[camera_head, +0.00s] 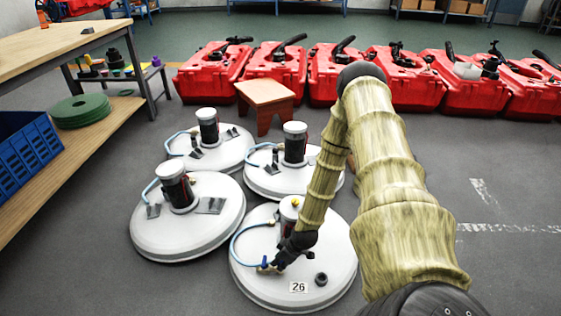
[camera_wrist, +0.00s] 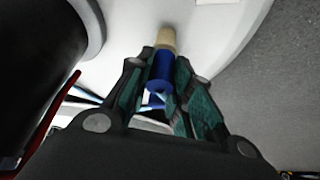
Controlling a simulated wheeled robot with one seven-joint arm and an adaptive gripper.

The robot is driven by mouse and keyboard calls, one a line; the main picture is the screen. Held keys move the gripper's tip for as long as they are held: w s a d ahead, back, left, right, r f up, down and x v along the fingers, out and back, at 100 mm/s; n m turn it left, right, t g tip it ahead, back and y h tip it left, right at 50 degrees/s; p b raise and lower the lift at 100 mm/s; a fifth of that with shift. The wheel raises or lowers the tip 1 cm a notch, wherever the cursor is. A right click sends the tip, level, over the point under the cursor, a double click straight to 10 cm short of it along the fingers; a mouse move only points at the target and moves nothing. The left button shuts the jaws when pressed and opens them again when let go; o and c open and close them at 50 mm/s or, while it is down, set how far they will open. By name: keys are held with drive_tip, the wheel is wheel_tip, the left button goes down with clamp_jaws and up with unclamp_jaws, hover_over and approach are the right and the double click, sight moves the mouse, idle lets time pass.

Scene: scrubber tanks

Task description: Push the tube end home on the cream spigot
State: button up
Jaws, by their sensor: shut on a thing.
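My gripper (camera_wrist: 164,62) is shut on a blue tube end (camera_wrist: 160,76), which sits between its two fingers in the wrist view. The cream spigot (camera_wrist: 166,37) lies directly beyond the blue end and in line with it. The two appear to meet, but I cannot tell how deep the fit is. In the head view my gripper (camera_head: 273,265) is low over the front round white tank (camera_head: 330,262). A light blue tube (camera_head: 234,243) arcs across this tank's left side to the gripper. The gripper partly hides the joint there.
The front tank bears a label "26" (camera_head: 298,287) and a black cap (camera_head: 321,279). Several similar tanks, one at the left (camera_head: 220,225), stand close behind. A red-brown stool (camera_head: 265,97) and red machines (camera_head: 210,72) are farther back. A workbench (camera_head: 60,45) stands left. Floor at right is clear.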

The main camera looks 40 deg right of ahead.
drive_tip(key=shift+f, duration=0.2)
drive_tip(key=o, duration=0.9)
drive_tip(key=o, duration=0.4)
drive_tip(key=shift+o, duration=0.2)
wheel_tip(320, 180, up, 9)
drive_tip(key=p, duration=0.7)
drive_tip(key=shift+f+p, duration=0.2)
drive_tip(key=shift+p, duration=0.15)
